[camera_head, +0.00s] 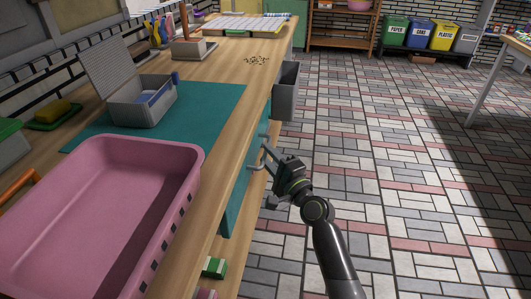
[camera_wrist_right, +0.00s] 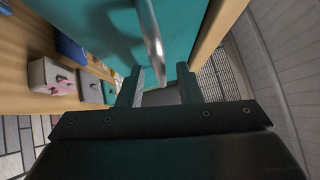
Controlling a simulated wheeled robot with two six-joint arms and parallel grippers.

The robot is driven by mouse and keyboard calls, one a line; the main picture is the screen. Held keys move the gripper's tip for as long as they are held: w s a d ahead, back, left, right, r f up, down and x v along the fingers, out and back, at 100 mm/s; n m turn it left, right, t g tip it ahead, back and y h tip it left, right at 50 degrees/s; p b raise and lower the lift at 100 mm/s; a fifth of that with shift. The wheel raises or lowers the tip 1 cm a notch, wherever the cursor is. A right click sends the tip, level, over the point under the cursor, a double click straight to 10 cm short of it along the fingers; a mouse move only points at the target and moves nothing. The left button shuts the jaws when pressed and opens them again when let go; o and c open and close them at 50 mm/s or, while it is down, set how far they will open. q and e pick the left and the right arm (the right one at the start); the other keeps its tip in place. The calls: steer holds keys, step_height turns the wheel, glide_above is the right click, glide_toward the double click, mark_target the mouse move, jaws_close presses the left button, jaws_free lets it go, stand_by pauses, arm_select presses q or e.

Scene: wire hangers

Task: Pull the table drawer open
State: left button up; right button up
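The table drawer has a teal front (camera_head: 234,208) below the wooden table edge, and that front fills the top of the right wrist view (camera_wrist_right: 95,25). Its grey metal bar handle (camera_head: 266,148) sticks out toward the floor side. In the right wrist view the handle (camera_wrist_right: 151,35) runs down toward the space between my fingers. My right gripper (camera_wrist_right: 158,85) is open, with its two fingers apart on either side of the handle's end. In the head view my right gripper (camera_head: 272,172) is right at the handle; its fingertips are partly hidden. My left gripper is not in view.
A pink tub (camera_head: 95,215) stands on the wooden table near its front edge. A grey open box (camera_head: 142,105) sits on a teal mat (camera_head: 210,105). A grey bin (camera_head: 286,92) hangs on the table side beyond the handle. The tiled floor (camera_head: 390,170) to the right is clear.

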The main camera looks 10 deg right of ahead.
steer(key=shift+x, duration=1.15)
jaws_close()
